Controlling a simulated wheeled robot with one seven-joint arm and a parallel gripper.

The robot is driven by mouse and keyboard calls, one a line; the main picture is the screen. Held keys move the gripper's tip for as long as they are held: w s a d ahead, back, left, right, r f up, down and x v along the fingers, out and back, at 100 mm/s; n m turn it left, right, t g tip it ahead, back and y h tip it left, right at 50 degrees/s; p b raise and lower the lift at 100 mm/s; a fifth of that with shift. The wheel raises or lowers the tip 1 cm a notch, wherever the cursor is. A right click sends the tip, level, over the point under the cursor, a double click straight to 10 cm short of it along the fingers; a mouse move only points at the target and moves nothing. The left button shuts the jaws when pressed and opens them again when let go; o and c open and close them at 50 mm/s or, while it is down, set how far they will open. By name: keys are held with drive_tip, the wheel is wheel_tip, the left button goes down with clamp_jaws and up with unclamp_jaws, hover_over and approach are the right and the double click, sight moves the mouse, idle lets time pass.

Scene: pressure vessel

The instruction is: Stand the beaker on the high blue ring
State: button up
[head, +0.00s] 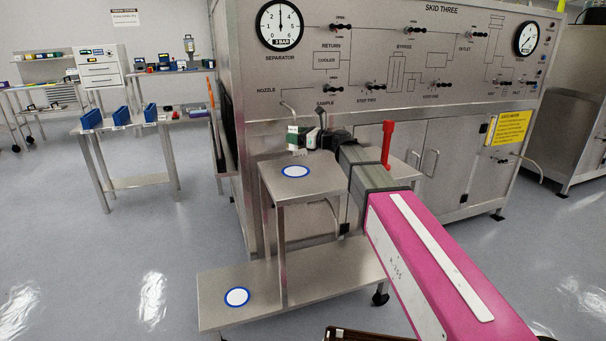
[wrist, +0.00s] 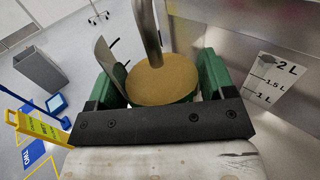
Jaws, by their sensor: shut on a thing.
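The beaker's pale face with dark marks (head: 293,137) shows at my gripper in the head view, above and behind the high blue ring. In the wrist view, a round tan surface (wrist: 165,80), apparently its contents, lies between the green fingers. A label marked 1 L to 2 L (wrist: 272,76) stands to the right. My gripper (head: 304,139) is shut on the beaker. The beaker's walls are hard to make out. The high blue ring (head: 296,171), with a white middle, is flat and empty on the stand's upper shelf (head: 315,186).
A second blue ring (head: 237,297) lies on the stand's low shelf (head: 215,315). A metal pipe (wrist: 147,30) comes down over the tan surface; bent pipes (head: 291,112) leave the skid panel just above my gripper. A red lever (head: 387,143) stands to the right.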

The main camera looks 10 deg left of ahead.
drive_tip(key=shift+a+f, duration=0.1)
drive_tip(key=shift+f, duration=4.75)
drive_tip(key=shift+f, duration=0.15)
drive_tip(key=o, duration=0.9)
drive_tip(key=shift+d, duration=0.2)
drive_tip(key=v, duration=1.1)
drive_tip(key=shift+d, duration=0.4)
